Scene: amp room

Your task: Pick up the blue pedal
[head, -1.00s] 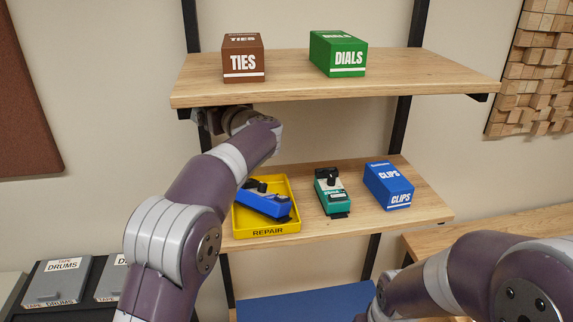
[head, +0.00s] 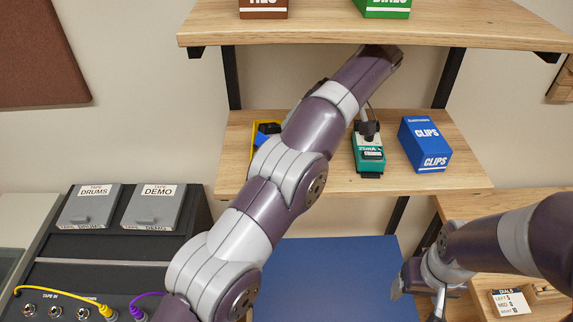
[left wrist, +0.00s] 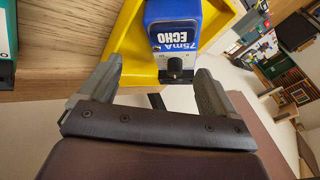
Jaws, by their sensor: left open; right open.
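In the head view my left arm hides most of the pedal (head: 264,133) and the tray (head: 254,148). My left gripper (left wrist: 157,75) is open and empty in the left wrist view, with the pedal's knob end in the picture between its fingertips. I cannot tell whether the fingers reach beside it. My right gripper (head: 419,294) is open and empty at lower right, far from the pedal.
A green pedal (head: 369,152) and a blue CLIPS box (head: 424,144) stand on the same shelf (head: 325,184), right of the tray. The upper shelf (head: 300,32) overhangs my left arm. A blue panel (head: 325,275) lies below, and tape units (head: 152,206) stand at left.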

